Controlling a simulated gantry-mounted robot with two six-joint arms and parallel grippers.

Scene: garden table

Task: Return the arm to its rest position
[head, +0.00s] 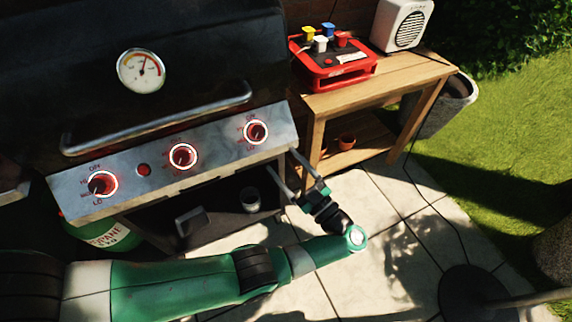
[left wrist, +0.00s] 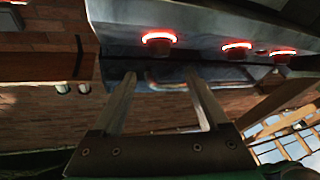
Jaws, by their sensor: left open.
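My left arm, green and white, comes in from the left below the grill in the head view. My left gripper (head: 284,162) is open and empty, with its two fingers pointing up and left beside the lower right corner of the grill's control panel (head: 215,152). In the left wrist view the gripper (left wrist: 160,76) has its fingers wide apart with nothing between them. The lit red knobs (left wrist: 158,38) are beyond the fingertips there. I cannot tell exactly how close the fingers are to the panel. My right gripper is not in view.
The black grill (head: 75,70) has a long handle (head: 160,122). A green propane tank (head: 98,232) is below the grill. The paved floor right of my arm is mostly clear.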

